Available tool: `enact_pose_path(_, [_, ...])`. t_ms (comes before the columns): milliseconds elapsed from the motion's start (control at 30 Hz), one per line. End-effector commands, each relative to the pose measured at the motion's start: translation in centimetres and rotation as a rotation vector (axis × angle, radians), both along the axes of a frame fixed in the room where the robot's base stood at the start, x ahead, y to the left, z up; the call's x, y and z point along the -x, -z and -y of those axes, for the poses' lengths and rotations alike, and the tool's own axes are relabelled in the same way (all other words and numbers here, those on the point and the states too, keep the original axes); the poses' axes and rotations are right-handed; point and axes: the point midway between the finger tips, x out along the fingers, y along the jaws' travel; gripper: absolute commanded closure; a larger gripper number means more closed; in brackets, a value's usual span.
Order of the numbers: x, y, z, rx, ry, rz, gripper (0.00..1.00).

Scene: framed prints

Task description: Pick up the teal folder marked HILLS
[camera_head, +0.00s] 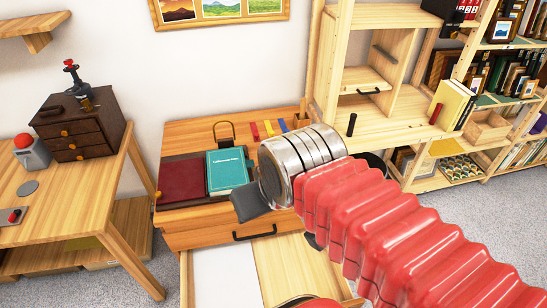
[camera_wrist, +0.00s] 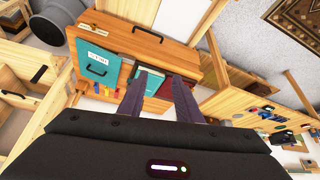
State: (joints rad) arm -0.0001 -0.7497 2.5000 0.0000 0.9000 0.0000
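A teal folder (camera_wrist: 104,50) with a small white label and a black loop on it lies at the left of the desk in the wrist view. The label's letters are too small to read. In the head view my arm appears to hide it. My gripper (camera_wrist: 160,78) has its two fingers apart with nothing seen held between them. In the head view one dark finger of my gripper (camera_head: 251,203) shows beside a teal book (camera_head: 227,172) with white lettering. That book and a dark red book (camera_head: 181,181) also show beyond my fingertips in the wrist view.
The desk (camera_head: 190,133) carries a dark loop-handled object (camera_head: 224,131) and several coloured strips at the back. A drawer below is open, with a white sheet (camera_head: 224,277). Wooden shelves (camera_head: 395,125) stand right; a table (camera_head: 85,185) with a brown chest (camera_head: 78,127) stands left.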

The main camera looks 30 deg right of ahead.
Motion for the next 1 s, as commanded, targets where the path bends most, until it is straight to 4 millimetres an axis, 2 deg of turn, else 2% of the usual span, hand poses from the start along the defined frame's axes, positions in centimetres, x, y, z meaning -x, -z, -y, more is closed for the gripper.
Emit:
enact_pose_path(467, [0.0, 0.0, 0.0, 0.0, 0.0, 0.0, 0.69])
enact_pose_path(633, [-0.4, 0.0, 0.3, 0.003, 0.007, 0.004, 0.57])
enact_pose_path(833, [-3.3, 0.6, 1.4, 0.025, 0.052, 0.037, 0.43])
enact_pose_path(1000, [-7.3, 1.7, 4.2, 0.058, 0.105, 0.089, 0.31])
